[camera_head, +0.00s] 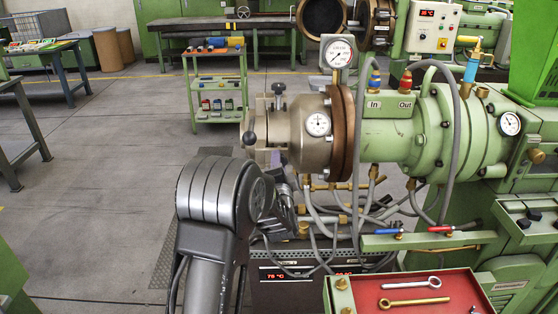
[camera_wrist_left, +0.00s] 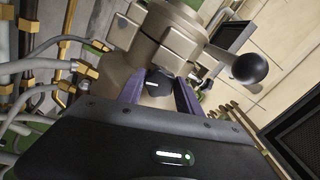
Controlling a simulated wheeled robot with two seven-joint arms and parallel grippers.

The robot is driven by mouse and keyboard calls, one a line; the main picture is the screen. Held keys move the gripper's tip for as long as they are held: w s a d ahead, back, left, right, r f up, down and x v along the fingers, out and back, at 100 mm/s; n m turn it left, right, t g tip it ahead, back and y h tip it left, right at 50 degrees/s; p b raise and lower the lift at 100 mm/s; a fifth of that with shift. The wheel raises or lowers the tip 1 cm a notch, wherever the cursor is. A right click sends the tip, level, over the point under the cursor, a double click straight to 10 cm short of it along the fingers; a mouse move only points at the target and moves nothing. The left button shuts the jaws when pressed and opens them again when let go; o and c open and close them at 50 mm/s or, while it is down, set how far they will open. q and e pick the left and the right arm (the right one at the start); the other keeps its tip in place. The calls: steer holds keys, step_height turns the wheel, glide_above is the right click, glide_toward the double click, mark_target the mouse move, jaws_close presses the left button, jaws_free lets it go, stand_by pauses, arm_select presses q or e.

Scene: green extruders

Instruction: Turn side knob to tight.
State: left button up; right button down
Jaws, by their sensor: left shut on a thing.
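The side knob (camera_wrist_left: 160,82) is small and dark with a white mark, on the side of the beige extruder head (camera_head: 306,137). It shows in the left wrist view between the two purple fingers of my left gripper (camera_wrist_left: 159,91). The fingers are shut on it from both sides. In the head view the knob is hidden, and only a bit of a purple finger (camera_head: 277,159) shows past my left arm at the head's lower left. My right gripper is in neither view.
A ball-ended lever (camera_wrist_left: 244,66) sticks out close to my left gripper. Hoses with brass fittings (camera_head: 340,219) hang below the barrel. A red tray (camera_head: 452,283) with wrenches lies at the lower right. Open floor (camera_head: 95,210) is at the left.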

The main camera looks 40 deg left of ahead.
arm_select(q)
steer(key=m+p, duration=0.1)
steer(key=m, duration=0.2)
steer(key=shift+p, duration=0.35)
steer(key=shift+m, duration=0.4)
steer(key=o, duration=1.4)
steer(key=shift+c, duration=0.2)
steer(key=shift+d, duration=0.1)
steer(key=b+v, duration=0.1)
steer(key=v, duration=0.6)
steer(key=shift+s+d, duration=0.2)
steer(key=shift+s, duration=0.1)
